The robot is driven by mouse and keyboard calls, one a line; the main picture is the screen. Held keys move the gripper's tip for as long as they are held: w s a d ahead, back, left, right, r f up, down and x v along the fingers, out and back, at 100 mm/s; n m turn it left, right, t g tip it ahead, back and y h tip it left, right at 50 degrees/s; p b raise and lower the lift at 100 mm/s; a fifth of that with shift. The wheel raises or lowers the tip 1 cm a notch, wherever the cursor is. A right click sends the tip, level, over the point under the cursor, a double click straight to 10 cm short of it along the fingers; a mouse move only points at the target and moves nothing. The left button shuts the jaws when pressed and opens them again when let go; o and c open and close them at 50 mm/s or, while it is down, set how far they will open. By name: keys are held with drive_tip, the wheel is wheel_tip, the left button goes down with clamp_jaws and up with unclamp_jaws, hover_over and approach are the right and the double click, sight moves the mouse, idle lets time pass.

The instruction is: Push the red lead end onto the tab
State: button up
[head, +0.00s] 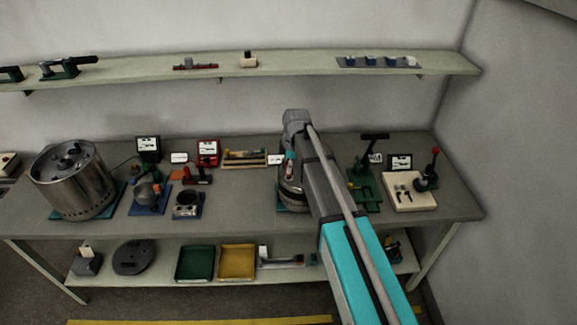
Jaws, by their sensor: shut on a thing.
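My gripper (290,173) points down near the middle of the bench, just above a round metal unit (290,196) on a teal base. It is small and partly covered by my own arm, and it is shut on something. A speck of red shows at the wrist, but I cannot make out the red lead end's shape. The tab is too small or hidden to pick out. My arm covers the right side of the metal unit, so I cannot tell whether the lead end touches anything.
A large perforated steel drum (75,180) stands at the left of the bench (240,207). Small fixtures and a red meter (208,152) stand between. A green press (366,180) and a cream block (408,194) are close right of my arm. A shelf (290,65) runs above.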

drive_tip(key=shift+f+b, duration=1)
drive_tip(key=shift+f, duration=0.05)
drive_tip(key=o, duration=0.9)
drive_tip(key=shift+r, duration=0.15)
drive_tip(key=shift+r+p, duration=1)
drive_tip(key=shift+p, duration=0.15)
drive_tip(key=shift+f+b, duration=1.35)
wheel_tip(320, 180, up, 9)
drive_tip(key=p, duration=0.9)
drive_tip(key=s+d+f+b, duration=0.2)
drive_tip(key=s+d, duration=0.1)
drive_tip(key=d, duration=0.1)
drive_tip(key=s+d+f+b, duration=0.1)
drive_tip(key=s+d, duration=0.1)
drive_tip(key=d, duration=0.2)
drive_tip(key=s+d+f+b, duration=0.2)
drive_tip(key=s+d, duration=0.1)
drive_tip(key=d, duration=0.1)
drive_tip(key=shift+s+d+f+b, duration=0.3)
drive_tip(key=shift+s, duration=0.05)
